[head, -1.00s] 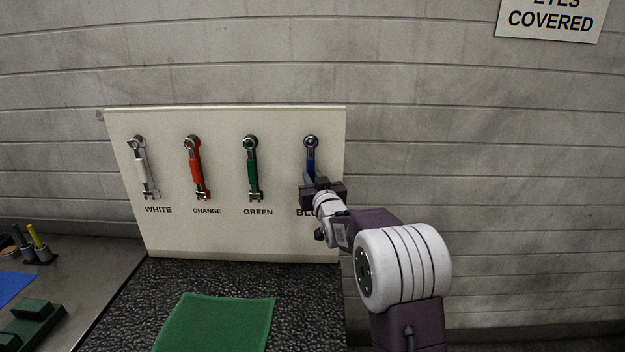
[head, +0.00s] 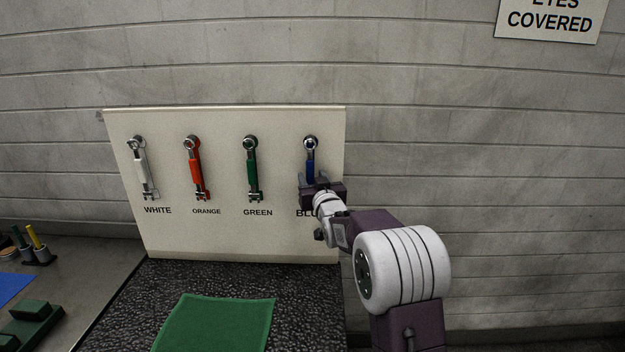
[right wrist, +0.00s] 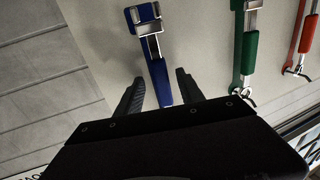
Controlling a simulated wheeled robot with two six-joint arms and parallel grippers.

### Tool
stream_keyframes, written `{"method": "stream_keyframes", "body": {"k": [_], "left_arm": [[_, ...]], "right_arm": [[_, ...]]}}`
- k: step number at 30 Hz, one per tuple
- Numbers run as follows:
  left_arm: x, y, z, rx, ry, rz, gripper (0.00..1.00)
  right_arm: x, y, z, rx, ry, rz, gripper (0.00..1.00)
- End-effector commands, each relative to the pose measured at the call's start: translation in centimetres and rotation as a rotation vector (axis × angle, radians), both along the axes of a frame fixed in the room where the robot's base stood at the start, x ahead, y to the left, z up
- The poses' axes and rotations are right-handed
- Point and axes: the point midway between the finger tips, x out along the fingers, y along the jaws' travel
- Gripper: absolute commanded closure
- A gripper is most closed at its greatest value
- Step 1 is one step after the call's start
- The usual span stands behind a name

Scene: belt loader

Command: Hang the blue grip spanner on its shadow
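The blue grip spanner (head: 310,165) hangs upright on the pale board (head: 225,232), ring end up, above the partly covered BLUE label. Its ring sits at the top like those of the other spanners. Its shadow outline cannot be made out behind it. My right gripper (head: 314,182) is at the lower part of the spanner and hides its lower end. In the right wrist view the two fingers (right wrist: 158,95) stand open, one on each side of the blue handle (right wrist: 157,78), with gaps showing. My left gripper is not in view.
White (head: 145,170), orange (head: 196,170) and green (head: 252,170) spanners hang to the left on the same board. A green mat (head: 215,322) lies on the dark bench top below. Pen holders (head: 40,252) and a green block (head: 30,318) stand at far left.

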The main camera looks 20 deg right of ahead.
Motion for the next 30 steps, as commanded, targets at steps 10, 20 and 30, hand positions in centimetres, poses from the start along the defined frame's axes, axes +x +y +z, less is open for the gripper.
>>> {"method": "stream_keyframes", "body": {"k": [10, 20, 30], "left_arm": [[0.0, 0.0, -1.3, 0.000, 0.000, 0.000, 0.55], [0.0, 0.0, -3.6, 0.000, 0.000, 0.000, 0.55], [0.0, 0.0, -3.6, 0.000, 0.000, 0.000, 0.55]], "right_arm": [[-2.1, 0.4, -0.4, 0.000, -0.001, -0.001, 0.55], [-8.1, 1.5, -0.2, 0.000, 0.000, -0.001, 0.55], [-8.9, 1.7, 0.0, 0.000, 0.001, 0.000, 0.55]]}}
